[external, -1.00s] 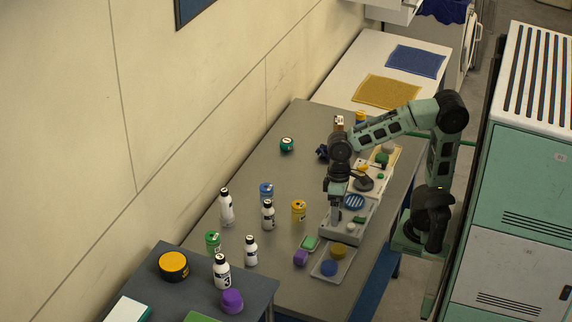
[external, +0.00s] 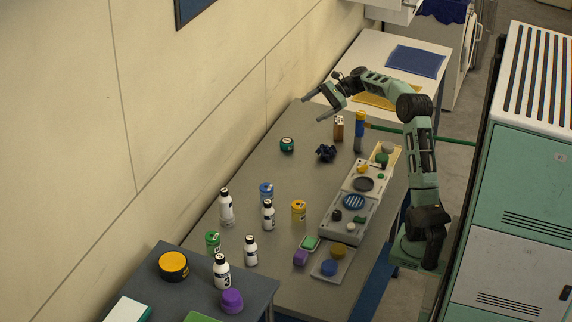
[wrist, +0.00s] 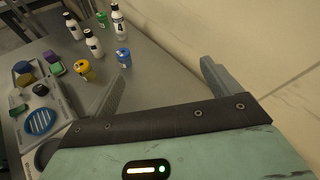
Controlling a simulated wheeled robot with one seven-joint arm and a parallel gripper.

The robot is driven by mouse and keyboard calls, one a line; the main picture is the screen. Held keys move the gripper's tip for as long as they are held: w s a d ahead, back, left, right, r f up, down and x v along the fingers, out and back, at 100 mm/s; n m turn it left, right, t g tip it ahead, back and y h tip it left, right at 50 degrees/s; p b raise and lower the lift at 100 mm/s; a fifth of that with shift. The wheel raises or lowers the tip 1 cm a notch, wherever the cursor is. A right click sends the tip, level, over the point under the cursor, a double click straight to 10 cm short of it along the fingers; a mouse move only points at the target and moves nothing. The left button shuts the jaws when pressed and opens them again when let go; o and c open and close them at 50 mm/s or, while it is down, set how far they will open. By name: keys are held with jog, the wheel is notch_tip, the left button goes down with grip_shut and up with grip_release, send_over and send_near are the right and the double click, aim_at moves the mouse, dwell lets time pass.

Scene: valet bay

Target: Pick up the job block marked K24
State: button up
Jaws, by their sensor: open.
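A small upright wooden block (external: 338,128) with dark marks stands near the far end of the grey table. Its marking is too small to read, so I cannot tell whether it is K24. My gripper (external: 312,107) is open and empty above the table's far left corner, to the left of the block and higher. In the wrist view my gripper's fingers (wrist: 162,72) are spread wide with nothing between them. The block does not show in the wrist view.
A yellow-topped blue cylinder (external: 359,132) stands right of the block, a dark crumpled thing (external: 326,152) in front of it. A grey tray (external: 327,232) runs along the right edge. Bottles and jars, such as a yellow jar (external: 298,211), stand nearer. The wall rises at left.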

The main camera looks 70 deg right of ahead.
jog(key=s+d+f+m+t+h+b, duration=0.1)
jog(key=s+d+m+t, duration=0.2)
jog(key=s+d, duration=0.45)
jog(key=s+d+m+t+h, duration=0.2)
jog(key=s+d+m, duration=0.15)
jog(key=d, duration=0.65)
jog(key=s+d+f+m+t+h+b, duration=0.1)
jog(key=s+d+m+t, duration=0.15)
jog(key=s+d, duration=0.55)
send_near(335, 120)
jog(key=shift+n, duration=0.3)
jog(key=w, duration=0.2)
jog(key=w+a+f, duration=0.1)
jog(key=w, duration=0.1)
jog(key=shift+p, duration=0.4)
jog(key=shift+x, duration=3.05)
jog(key=shift+s+a, duration=0.1)
jog(key=shift+a, duration=0.1)
jog(key=c, duration=1.1)
